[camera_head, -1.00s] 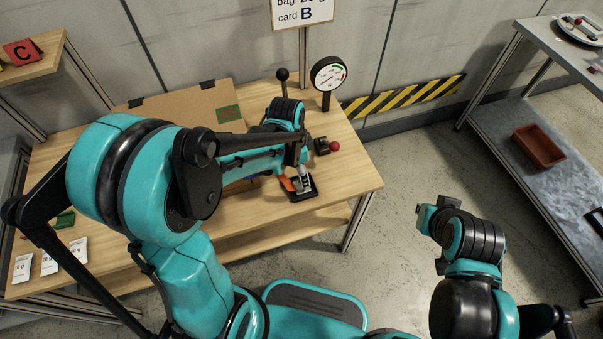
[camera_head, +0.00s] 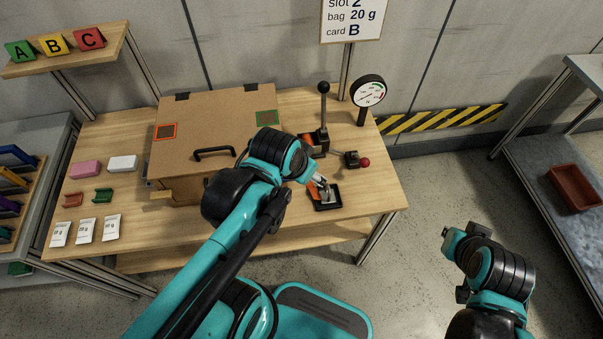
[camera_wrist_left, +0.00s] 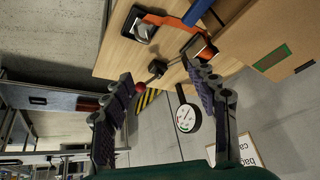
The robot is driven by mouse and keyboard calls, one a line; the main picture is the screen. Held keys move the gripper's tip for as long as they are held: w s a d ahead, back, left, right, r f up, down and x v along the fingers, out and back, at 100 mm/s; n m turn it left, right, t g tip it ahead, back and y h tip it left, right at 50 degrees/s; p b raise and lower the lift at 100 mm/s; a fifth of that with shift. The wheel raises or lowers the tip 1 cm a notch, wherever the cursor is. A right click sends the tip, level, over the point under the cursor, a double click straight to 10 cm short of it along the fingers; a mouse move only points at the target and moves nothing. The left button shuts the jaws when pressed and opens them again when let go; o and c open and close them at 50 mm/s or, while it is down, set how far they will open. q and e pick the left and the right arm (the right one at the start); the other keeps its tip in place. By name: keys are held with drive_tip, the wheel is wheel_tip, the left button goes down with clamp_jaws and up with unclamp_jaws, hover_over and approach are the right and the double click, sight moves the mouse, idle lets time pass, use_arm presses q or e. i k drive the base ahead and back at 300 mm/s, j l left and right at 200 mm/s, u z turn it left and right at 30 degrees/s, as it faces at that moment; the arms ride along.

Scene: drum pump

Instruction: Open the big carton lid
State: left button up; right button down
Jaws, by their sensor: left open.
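The big carton (camera_head: 185,150) stands on the wooden table with its lid flat and shut. The lid has a black handle (camera_head: 214,152) near its front edge, an orange-framed square at left and a green-framed square at right. Part of the carton shows at the upper right of the left wrist view (camera_wrist_left: 262,30). My left gripper (camera_wrist_left: 165,100) is open, with nothing between its fingers. In the head view its wrist is just right of the carton's front right corner, and its fingers are mostly hidden. My right gripper (camera_head: 452,262) hangs over the floor at right; its fingers are unclear.
Right of the carton are an upright black lever (camera_head: 324,110), a gauge (camera_head: 368,91), a red-knobbed lever (camera_head: 364,162) and a black pad (camera_head: 328,203) with a silver part. Left of it lie pink and white blocks, small red and green parts, and white bags (camera_head: 86,231).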

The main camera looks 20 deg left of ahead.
sight(202, 133)
drive_tip(key=u, duration=1.6)
drive_tip(key=z, duration=0.4)
